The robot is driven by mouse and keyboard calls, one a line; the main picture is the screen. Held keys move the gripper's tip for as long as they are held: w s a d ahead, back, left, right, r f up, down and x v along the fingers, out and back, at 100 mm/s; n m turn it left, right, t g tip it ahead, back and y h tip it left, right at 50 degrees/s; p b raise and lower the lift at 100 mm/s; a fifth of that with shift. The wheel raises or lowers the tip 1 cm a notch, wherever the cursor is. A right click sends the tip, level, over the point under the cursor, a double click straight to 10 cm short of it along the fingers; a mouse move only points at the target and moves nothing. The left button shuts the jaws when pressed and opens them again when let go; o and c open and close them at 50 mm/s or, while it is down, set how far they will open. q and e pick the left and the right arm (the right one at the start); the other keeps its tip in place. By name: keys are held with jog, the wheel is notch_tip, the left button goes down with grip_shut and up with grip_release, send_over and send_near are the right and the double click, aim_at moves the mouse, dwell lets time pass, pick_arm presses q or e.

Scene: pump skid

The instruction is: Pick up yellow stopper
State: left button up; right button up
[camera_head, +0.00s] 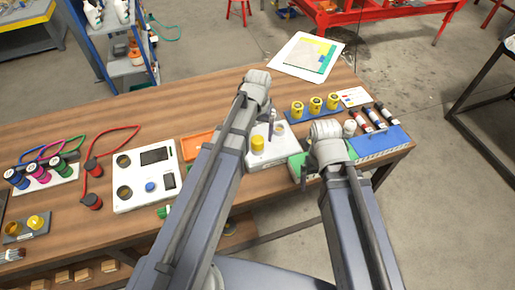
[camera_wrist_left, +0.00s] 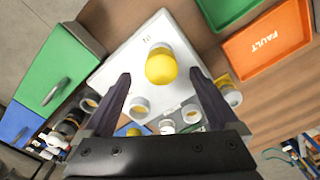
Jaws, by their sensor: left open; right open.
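The yellow stopper (camera_head: 258,144) stands on a white plate (camera_head: 258,164) in the middle of the bench. In the left wrist view the yellow stopper (camera_wrist_left: 161,67) sits on the white plate (camera_wrist_left: 118,65). My left gripper (camera_wrist_left: 161,78) is open, with its dark fingers either side of the stopper in that picture; I see no contact. In the head view my left arm hides most of this gripper. My right gripper (camera_head: 306,172) is open over the right part of the bench, near a green box, its fingers hard to make out.
An orange tray marked FAULT (camera_wrist_left: 267,42) and a green tray (camera_wrist_left: 222,8) lie beside the plate. White ring-shaped parts (camera_wrist_left: 140,107) stand on the plate. A blue rack with yellow pieces (camera_head: 314,113), dark tubes (camera_head: 374,118) and a green box (camera_wrist_left: 58,62) are close by.

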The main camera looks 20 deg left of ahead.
aim_at(257, 139)
pick_arm(q)
notch_tip(257, 139, down, 4)
jog(key=b, duration=0.3)
jog(key=shift+a, duration=0.1)
jog(key=shift+r, duration=0.1)
grip_shut()
dwell(0.5)
